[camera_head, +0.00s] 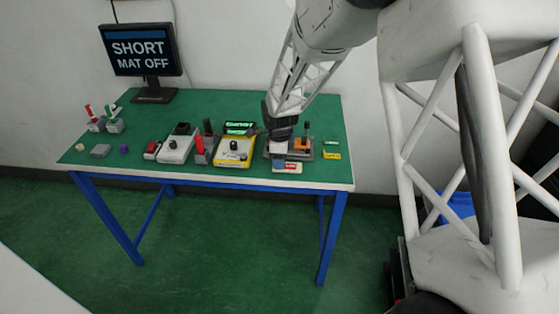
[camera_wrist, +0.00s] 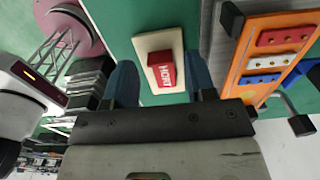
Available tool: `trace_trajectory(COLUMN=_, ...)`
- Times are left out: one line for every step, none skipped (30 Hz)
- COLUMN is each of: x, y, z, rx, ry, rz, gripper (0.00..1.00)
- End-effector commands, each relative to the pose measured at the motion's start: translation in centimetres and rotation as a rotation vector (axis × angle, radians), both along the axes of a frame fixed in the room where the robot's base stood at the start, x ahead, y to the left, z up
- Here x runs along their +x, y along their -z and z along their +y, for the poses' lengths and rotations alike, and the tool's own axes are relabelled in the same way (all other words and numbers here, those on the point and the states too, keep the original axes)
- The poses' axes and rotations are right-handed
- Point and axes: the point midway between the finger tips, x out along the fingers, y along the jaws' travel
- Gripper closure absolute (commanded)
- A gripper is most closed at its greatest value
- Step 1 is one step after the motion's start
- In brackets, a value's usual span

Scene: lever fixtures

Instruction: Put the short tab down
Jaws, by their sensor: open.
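In the wrist view, a red tab (camera_wrist: 163,70) with white letters reading "HORT" sits on a cream plate (camera_wrist: 158,44) over the green table top. My gripper (camera_wrist: 160,72) has its two dark blue fingers apart. They show on either side of the red tab, with no visible contact. Whether the tab stands up or lies flat, I cannot tell. In the head view, my gripper (camera_head: 281,134) points down over the right part of the table and hides much of what is under it. A small red, white and blue piece (camera_head: 287,167) shows at the table's front edge below it.
An orange panel (camera_wrist: 272,45) with red and blue blocks lies right of the tab. In the head view, a yellow box (camera_head: 235,158), a white box (camera_head: 175,150) and red levers (camera_head: 201,147) stand to the left. A monitor (camera_head: 141,49) reads "SHORT MAT OFF".

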Motion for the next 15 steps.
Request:
trace_trajectory(x=0.0, y=-0.6, z=0.0, rx=0.001, ry=0.000, rz=-0.002, gripper=0.49)
trace_trajectory(x=0.1, y=-0.9, z=0.0, rx=0.001, ry=0.000, rz=-0.003, gripper=0.49)
trace_trajectory(x=0.1, y=-1.4, z=0.0, rx=0.001, ry=0.000, rz=-0.003, gripper=0.49)
trace_trajectory(x=0.1, y=-1.8, z=0.0, rx=0.001, ry=0.000, rz=-0.004, gripper=0.49)
trace_trajectory(x=0.1, y=-2.3, z=0.0, rx=0.001, ry=0.000, rz=-0.003, gripper=0.49)
trace_trajectory(x=0.1, y=-2.9, z=0.0, rx=0.001, ry=0.000, rz=-0.004, gripper=0.49)
trace_trajectory(x=0.1, y=-3.4, z=0.0, rx=0.002, ry=0.000, rz=-0.004, gripper=0.49)
trace_trajectory(x=0.1, y=-3.9, z=0.0, rx=0.002, ry=0.000, rz=-0.005, gripper=0.49)
trace_trajectory(x=0.1, y=-4.5, z=0.0, rx=0.001, ry=0.000, rz=-0.004, gripper=0.49)
trace_trajectory(x=0.1, y=-5.0, z=0.0, rx=0.001, ry=0.000, rz=-0.004, gripper=0.49)
trace_trajectory(x=0.1, y=-5.5, z=0.0, rx=0.002, ry=0.000, rz=-0.005, gripper=0.49)
trace_trajectory(x=0.1, y=-6.2, z=0.0, rx=0.002, ry=0.000, rz=-0.005, gripper=0.49)
trace_trajectory(x=0.1, y=-6.7, z=0.0, rx=0.002, ry=0.000, rz=-0.004, gripper=0.49)
trace_trajectory(x=0.1, y=-7.1, z=0.0, rx=0.001, ry=0.000, rz=-0.004, gripper=0.49)
trace_trajectory(x=0.1, y=-7.7, z=0.0, rx=0.001, ry=0.000, rz=-0.004, gripper=0.49)
